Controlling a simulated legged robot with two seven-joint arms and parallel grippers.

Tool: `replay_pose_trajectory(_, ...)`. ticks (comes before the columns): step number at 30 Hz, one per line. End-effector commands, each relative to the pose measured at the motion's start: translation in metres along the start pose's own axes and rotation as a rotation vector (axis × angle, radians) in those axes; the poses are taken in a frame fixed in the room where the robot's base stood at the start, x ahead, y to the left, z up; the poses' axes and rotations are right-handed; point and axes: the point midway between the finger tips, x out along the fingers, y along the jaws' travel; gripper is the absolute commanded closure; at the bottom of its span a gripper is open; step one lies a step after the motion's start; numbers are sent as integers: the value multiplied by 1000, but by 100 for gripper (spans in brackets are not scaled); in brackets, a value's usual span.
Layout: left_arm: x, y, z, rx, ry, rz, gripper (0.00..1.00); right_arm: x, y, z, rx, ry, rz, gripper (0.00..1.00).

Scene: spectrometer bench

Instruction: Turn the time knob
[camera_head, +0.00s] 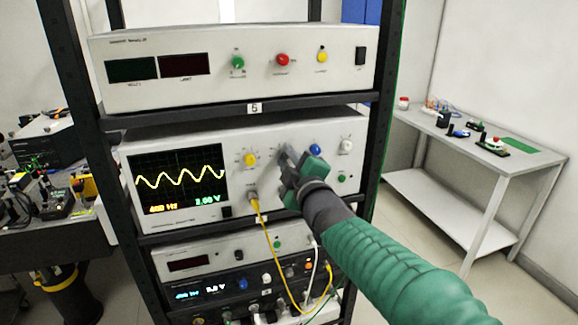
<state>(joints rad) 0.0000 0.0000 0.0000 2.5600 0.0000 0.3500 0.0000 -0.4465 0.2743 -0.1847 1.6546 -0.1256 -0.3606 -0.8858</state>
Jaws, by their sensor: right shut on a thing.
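An oscilloscope (228,136) with a lit screen (178,180) sits on the middle shelf of a black rack. The screen shows a yellow wave, with readings below it. A yellow knob (250,159), a blue knob (316,149), a white knob (345,146) and a green knob (341,178) show on its panel. My right gripper (286,161) is at the panel between the yellow and blue knobs, shut on a knob there that its fingers mostly hide. The small labels are too blurred to read. My left gripper is not in view.
A yellow cable (262,222) hangs from the oscilloscope's front below my gripper. A power supply unit (120,95) is on the shelf above, and more instruments (190,263) are below. A table (470,160) with small parts stands at right.

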Motion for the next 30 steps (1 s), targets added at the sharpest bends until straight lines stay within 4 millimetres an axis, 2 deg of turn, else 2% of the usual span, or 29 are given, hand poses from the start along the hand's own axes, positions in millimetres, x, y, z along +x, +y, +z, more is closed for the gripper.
replay_pose_trajectory(15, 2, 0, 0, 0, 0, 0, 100, 0, 2, -4, -20, 9, 4, 100)
replay_pose_trajectory(16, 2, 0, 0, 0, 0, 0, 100, 0, 2, -4, -20, 9, 4, 77)
replay_pose_trajectory(20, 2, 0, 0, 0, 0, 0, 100, 0, 1, -3, -20, 6, 2, 60)
replay_pose_trajectory(21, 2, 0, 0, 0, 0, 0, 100, 0, 1, -3, -20, 5, 2, 58)
replay_pose_trajectory(30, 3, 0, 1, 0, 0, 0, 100, -1, -1, -1, -19, 2, -1, 58)
